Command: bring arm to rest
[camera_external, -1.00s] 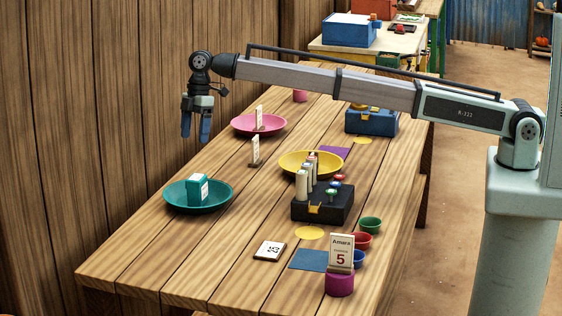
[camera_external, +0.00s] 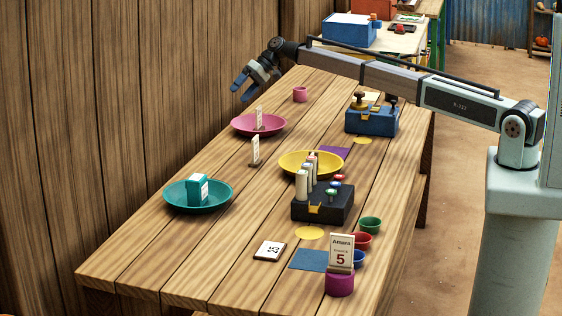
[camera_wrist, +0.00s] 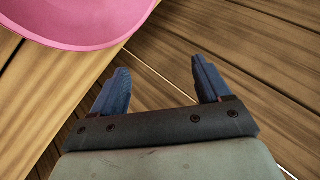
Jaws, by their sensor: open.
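My gripper (camera_external: 243,88) is above the far left part of the table, up and left of the pink plate (camera_external: 240,125) in the outside view. Its two blue fingers are apart with nothing between them; they also show in the wrist view (camera_wrist: 158,85). The wrist view shows part of the pink plate (camera_wrist: 85,35) at its upper left, apart from the fingers. My arm stretches from its base at the right across the table's far part.
A plank wall (camera_external: 90,120) stands at the left.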

